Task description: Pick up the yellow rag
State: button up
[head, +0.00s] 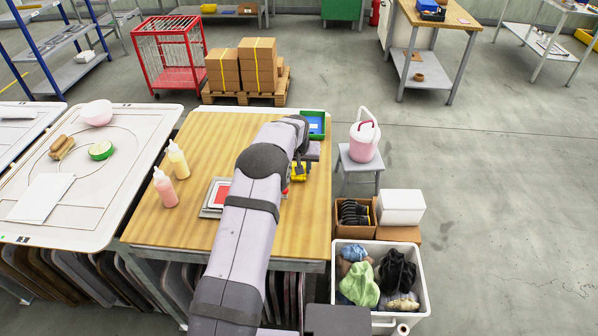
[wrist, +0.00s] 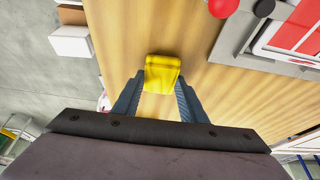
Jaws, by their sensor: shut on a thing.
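The yellow rag (wrist: 161,72) is a small folded bundle between the fingertips of my gripper (wrist: 160,86) in the wrist view. The fingers are shut on it from both sides. In the head view a bit of the yellow rag (head: 301,168) shows beside the end of my arm, over the right side of the wooden table (head: 225,140). My arm hides part of it there. I cannot tell whether the rag touches the table top.
A red and grey device (head: 216,196) lies left of my arm. Two squeeze bottles (head: 177,160) stand on the table's left. A green-rimmed blue tray (head: 314,123) is at the back right corner. Right of the table are a pink bucket (head: 364,143) and a white bin (head: 418,293) of cloths.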

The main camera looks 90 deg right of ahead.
jog(key=shift+r, duration=0.1)
notch_tip(320, 180, up, 10)
jog(key=b, duration=0.3)
jog(key=o, duration=0.5)
jog(key=c, duration=0.4)
jog(key=w+a+r+n+p, duration=0.15)
jog(key=w+r+p, duration=0.45)
jog(key=w, duration=0.7)
jog(key=w+a+f+n+t+p, duration=0.1)
jog(key=w+a+n+p, duration=0.1)
jog(key=w+a, duration=0.3)
jog(key=shift+s+a+f+m+g, duration=0.1)
jog(key=shift+s+f+m+g, duration=0.05)
jog(key=shift+f+m, duration=0.6)
jog(key=shift+s+a+f+m+g, duration=0.15)
jog(key=shift+f+m, duration=0.25)
jog(key=shift+f, duration=0.6)
jog(key=shift+s+d+f+m+g, duration=0.1)
jog(key=shift+s+f+m+g, duration=0.1)
jog(key=shift+f+m, duration=0.55)
